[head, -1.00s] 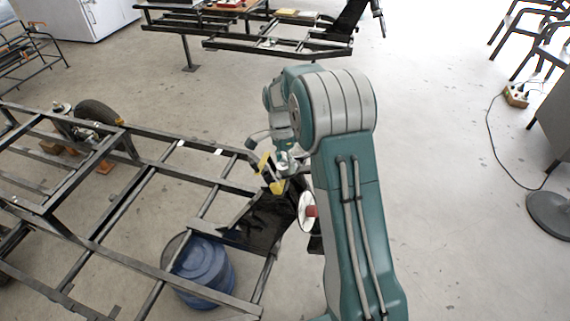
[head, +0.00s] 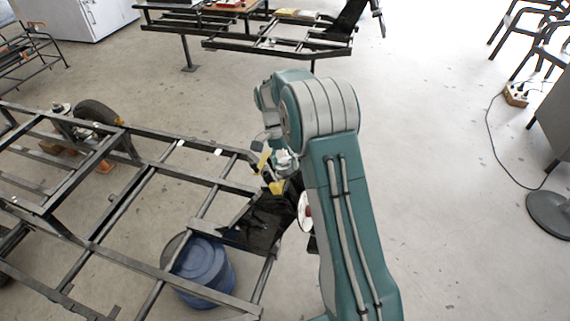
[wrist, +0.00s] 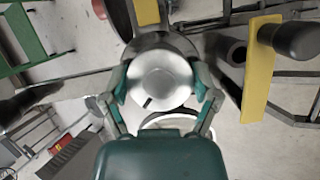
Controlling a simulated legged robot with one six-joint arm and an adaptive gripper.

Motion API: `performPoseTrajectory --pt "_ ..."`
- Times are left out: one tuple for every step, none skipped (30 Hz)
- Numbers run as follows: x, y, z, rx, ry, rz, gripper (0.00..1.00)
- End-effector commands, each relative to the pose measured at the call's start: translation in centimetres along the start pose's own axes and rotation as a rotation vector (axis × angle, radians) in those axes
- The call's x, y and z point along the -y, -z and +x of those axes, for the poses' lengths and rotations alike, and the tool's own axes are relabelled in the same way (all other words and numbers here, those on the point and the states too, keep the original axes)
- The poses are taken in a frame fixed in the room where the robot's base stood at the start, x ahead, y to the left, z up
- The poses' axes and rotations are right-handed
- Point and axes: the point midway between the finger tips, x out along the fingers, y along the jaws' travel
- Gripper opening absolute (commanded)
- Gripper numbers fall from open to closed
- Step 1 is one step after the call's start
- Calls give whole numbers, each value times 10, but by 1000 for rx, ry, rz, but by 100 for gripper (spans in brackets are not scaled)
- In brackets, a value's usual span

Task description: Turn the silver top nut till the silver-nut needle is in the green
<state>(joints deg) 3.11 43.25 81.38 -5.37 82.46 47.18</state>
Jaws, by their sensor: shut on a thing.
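The silver top nut (wrist: 163,72) is a round metal cap with a short dark mark near its lower edge, seen in the wrist view. My gripper (wrist: 161,88) has its two fingers closed on opposite sides of it. In the head view my gripper (head: 284,160) is small beside yellow parts of the frame's end, and the nut cannot be made out. A white disc with a red middle (head: 305,211), perhaps a gauge, shows partly behind my arm. Its needle and any green zone cannot be read. In the wrist view a white rim (wrist: 170,117) is mostly hidden below the nut.
A black tubular frame (head: 150,172) fills the left, with a blue drum (head: 203,270) under it. A yellow plate (wrist: 262,70) with a black grip stands right of the nut in the wrist view. Open floor (head: 450,200) lies to the right, with a cable on it.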

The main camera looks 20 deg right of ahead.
Motion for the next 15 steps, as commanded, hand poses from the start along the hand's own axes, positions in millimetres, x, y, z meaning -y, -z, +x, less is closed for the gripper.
performPoseTrajectory --pt "2 1 0 -5 6 -3 31" --pt "2 1 0 -5 6 -3 31" --pt "2 1 0 -5 6 -3 31" --pt "2 1 0 -5 6 -3 31" --pt "2 1 0 -5 6 -3 31" --pt "2 1 0 -5 6 -3 31" --pt "2 1 0 -5 7 -3 31" --pt "2 1 0 -5 7 -3 31" --pt "2 1 0 -5 7 -3 31" --pt "2 1 0 -5 7 -2 83" --pt "2 1 0 -5 7 -2 96" --pt "2 1 0 -4 6 -2 100" --pt "2 1 0 -4 6 -2 100" --pt "2 1 0 -4 6 -2 100" --pt "2 1 0 -4 5 -2 100"
